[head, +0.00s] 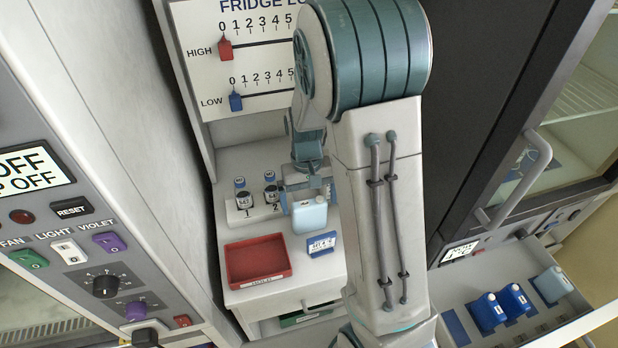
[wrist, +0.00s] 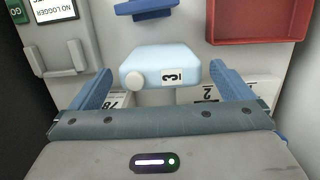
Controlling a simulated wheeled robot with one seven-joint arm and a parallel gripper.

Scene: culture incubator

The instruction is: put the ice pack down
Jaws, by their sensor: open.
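A light blue ice pack (head: 309,215) with a white cap stands on the white bench top (head: 240,154), between the red tray and my arm. In the wrist view the ice pack (wrist: 162,66) carries a label reading 3 and sits between my two blue fingers. My gripper (wrist: 160,88) is open, with a visible gap between each finger and the pack. In the head view my gripper (head: 305,190) is just behind the pack and partly hidden by my arm.
A red tray (head: 258,282) and a small blue label stand (head: 321,244) are in front of the pack. Vials (head: 243,200) stand in a numbered white rack (head: 252,213) to its left. Dark blue (head: 515,299) and light blue (head: 552,284) packs stand in a drawer at right.

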